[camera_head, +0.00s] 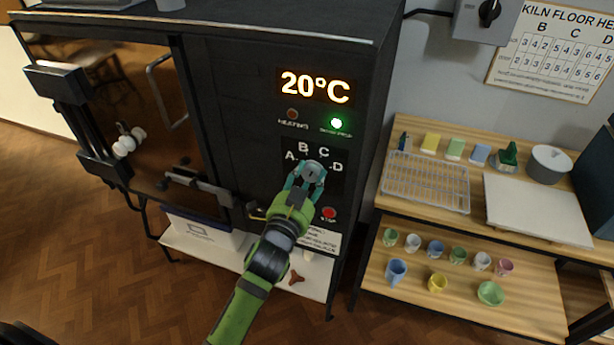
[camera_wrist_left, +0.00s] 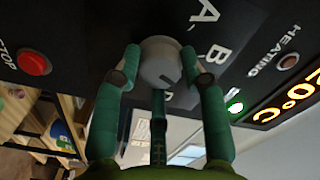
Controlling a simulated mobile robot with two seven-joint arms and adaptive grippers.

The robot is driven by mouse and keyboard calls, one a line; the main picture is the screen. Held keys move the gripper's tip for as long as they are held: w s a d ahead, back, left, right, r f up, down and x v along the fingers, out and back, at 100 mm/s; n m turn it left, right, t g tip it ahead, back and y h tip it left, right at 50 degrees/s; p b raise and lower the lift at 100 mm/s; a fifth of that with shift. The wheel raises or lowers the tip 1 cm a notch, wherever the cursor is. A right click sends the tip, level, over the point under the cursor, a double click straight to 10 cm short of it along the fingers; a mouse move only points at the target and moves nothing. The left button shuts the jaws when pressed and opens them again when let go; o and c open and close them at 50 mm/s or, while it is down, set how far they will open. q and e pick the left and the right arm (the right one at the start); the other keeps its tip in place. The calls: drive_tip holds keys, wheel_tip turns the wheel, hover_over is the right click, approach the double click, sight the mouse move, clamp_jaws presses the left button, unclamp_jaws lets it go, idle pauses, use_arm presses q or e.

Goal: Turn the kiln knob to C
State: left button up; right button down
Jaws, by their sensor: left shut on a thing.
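The kiln (camera_head: 245,110) is a tall black cabinet with its control panel on the right. The grey round knob (camera_head: 314,171) sits below the letters A, B, C and D on the panel. My left gripper (camera_head: 307,180) is shut on the knob, its teal fingers around it. In the left wrist view the knob (camera_wrist_left: 160,60) is between the fingers (camera_wrist_left: 165,72), with A and B beside it. A dark mark shows on its face, but I cannot tell which letter it points to. My right gripper is not in view.
A red stop button (camera_head: 329,213) is just below and right of the knob. The display (camera_head: 315,87) reads 20°C and a green lamp (camera_head: 336,123) is lit. A wooden table (camera_head: 400,222) with a wire rack (camera_head: 428,180) stands right of the kiln.

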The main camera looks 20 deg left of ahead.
use_arm(q)
drive_tip(key=shift+w+d+r, duration=0.1)
drive_tip(key=shift+d+r, duration=0.05)
drive_tip(key=shift+r, duration=0.45)
drive_tip(key=o, duration=1.1)
drive_tip(key=shift+o, duration=0.2)
drive_tip(key=shift+d+f, duration=0.1)
drive_tip(key=shift+f, duration=0.25)
drive_tip(key=s, duration=1.1)
drive_tip(key=shift+s+a, duration=0.25)
drive_tip(key=shift+s, duration=0.15)
